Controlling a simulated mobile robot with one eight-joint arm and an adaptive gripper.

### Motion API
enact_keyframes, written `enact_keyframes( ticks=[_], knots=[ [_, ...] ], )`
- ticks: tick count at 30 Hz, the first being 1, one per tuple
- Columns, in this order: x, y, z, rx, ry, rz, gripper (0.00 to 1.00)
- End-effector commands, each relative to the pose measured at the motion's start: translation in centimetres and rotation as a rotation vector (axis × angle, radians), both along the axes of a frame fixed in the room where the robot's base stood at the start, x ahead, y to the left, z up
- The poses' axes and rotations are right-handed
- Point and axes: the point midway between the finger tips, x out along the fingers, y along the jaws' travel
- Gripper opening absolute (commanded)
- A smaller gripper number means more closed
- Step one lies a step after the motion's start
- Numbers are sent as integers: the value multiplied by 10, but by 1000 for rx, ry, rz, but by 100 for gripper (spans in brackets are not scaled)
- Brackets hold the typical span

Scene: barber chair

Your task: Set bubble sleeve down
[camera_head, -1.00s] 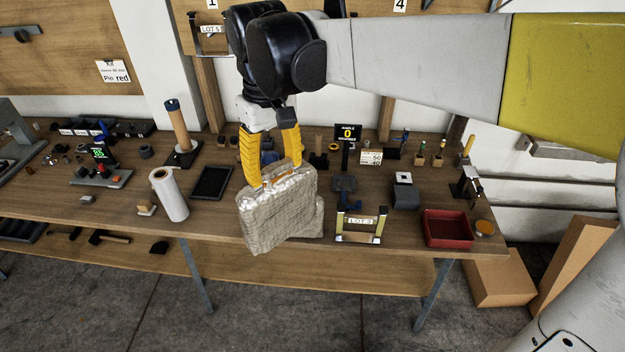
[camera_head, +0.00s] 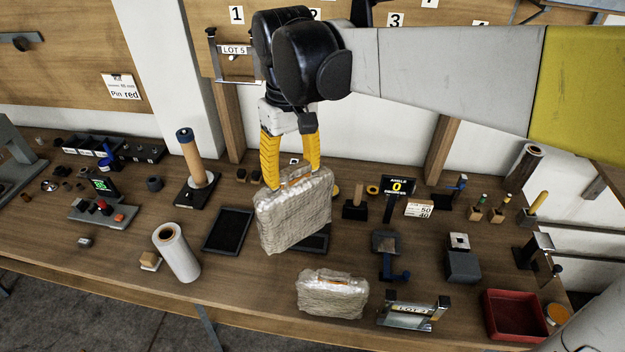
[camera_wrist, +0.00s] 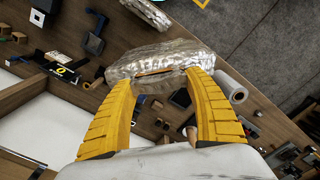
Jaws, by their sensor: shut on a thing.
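My gripper (camera_head: 292,177) is shut on a bubble sleeve (camera_head: 293,215), a pale, wrinkled, wrapped pouch with an orange-brown strip along its top. It hangs upright and slightly tilted below the yellow fingers, apparently above the workbench. In the wrist view the held sleeve (camera_wrist: 150,60) spans the gap between both fingers. A second, similar bubble sleeve (camera_head: 332,297) rests on the bench near the front edge, below and right of the held one. It also shows partly at the top of the wrist view (camera_wrist: 149,12). The held sleeve hides part of a dark tray behind it.
The wooden workbench (camera_head: 235,282) has bare room left of the second sleeve. A white roll (camera_head: 177,252) and black tray (camera_head: 229,231) stand left.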

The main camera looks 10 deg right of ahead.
Motion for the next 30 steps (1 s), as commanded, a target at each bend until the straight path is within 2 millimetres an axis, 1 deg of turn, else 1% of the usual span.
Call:
enact_keyframes(
  ticks=[1,3,15,18,22,28,30],
  knots=[
    [0,0,-17,0,0,0,38],
    [0,0,-39,0,0,0,38],
    [0,0,-159,0,0,0,38],
    [0,0,-185,0,0,0,38],
    [0,0,-208,0,0,0,38],
    [-1,0,-221,0,0,0,38],
    [0,0,-230,0,0,0,38]
  ],
)
